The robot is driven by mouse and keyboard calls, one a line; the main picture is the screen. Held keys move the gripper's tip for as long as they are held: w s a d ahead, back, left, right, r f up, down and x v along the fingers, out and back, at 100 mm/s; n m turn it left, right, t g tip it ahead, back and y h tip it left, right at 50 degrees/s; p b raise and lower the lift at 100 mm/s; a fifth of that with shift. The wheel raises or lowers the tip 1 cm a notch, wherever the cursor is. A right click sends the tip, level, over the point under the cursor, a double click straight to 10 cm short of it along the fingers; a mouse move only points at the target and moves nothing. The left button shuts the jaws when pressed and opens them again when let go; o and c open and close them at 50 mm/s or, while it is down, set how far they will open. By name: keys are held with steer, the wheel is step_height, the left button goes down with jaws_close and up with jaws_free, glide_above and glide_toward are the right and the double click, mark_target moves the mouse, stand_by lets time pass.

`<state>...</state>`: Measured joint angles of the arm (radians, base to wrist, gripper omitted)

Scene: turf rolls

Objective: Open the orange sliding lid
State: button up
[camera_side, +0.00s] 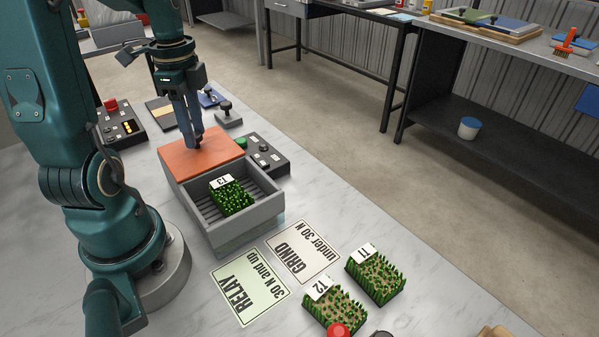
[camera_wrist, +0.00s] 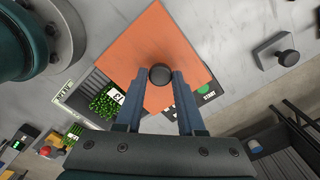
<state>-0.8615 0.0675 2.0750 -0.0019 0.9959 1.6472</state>
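The orange sliding lid (camera_side: 183,157) covers the far part of a grey box (camera_side: 225,238); the box's near part is open. The lid also shows in the wrist view (camera_wrist: 150,38). A turf piece labelled T3 (camera_side: 233,198) sits inside the open part; it shows in the wrist view too (camera_wrist: 108,103). My gripper (camera_side: 197,146) points down at the lid's black knob. In the wrist view the fingers of my gripper (camera_wrist: 160,76) stand either side of the black knob (camera_wrist: 160,70), with a slight gap seemingly visible. The knob is mostly hidden in the side view.
A control box with a green button (camera_side: 268,157) stands right beside the grey box. RELAY (camera_side: 248,292) and GRIND (camera_side: 302,250) cards lie in front. Turf pieces T1 (camera_side: 375,277) and T2 (camera_side: 334,307) lie nearer. A black-knobbed grey block (camera_side: 228,117) stands behind.

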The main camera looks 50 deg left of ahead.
mark_target(196, 135)
steer(key=o, duration=0.3)
steer(key=shift+r, duration=0.1)
steer(key=shift+r, duration=2.5)
steer(key=shift+d, duration=0.1)
